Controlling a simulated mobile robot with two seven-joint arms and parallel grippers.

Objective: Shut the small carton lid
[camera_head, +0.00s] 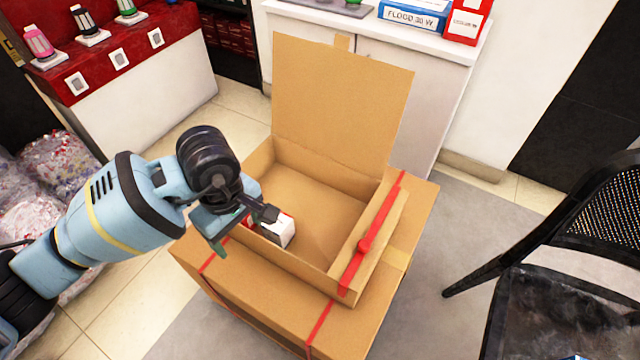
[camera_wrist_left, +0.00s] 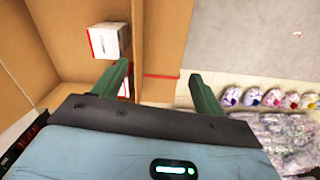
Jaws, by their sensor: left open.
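The small carton (camera_head: 345,284) is a brown box with a red ribbon, open at the top. Its lid (camera_head: 338,100) stands upright, tilted slightly back, along the far edge. A small white and red box (camera_head: 279,232) lies inside near the left wall; it also shows in the left wrist view (camera_wrist_left: 108,40). My left gripper (camera_head: 244,230) is open over the carton's left wall. In the left wrist view, its fingers (camera_wrist_left: 158,75) appear on either side of that wall, holding nothing. I cannot tell whether they touch it. My right gripper is not in view.
The small carton rests on a larger brown carton (camera_head: 225,287) with red ribbon. A white cabinet (camera_head: 410,90) stands behind the lid. A black chair (camera_head: 560,300) is at right. Clear bags (camera_head: 65,180) lie at left. Grey floor (camera_head: 460,260) is free between carton and chair.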

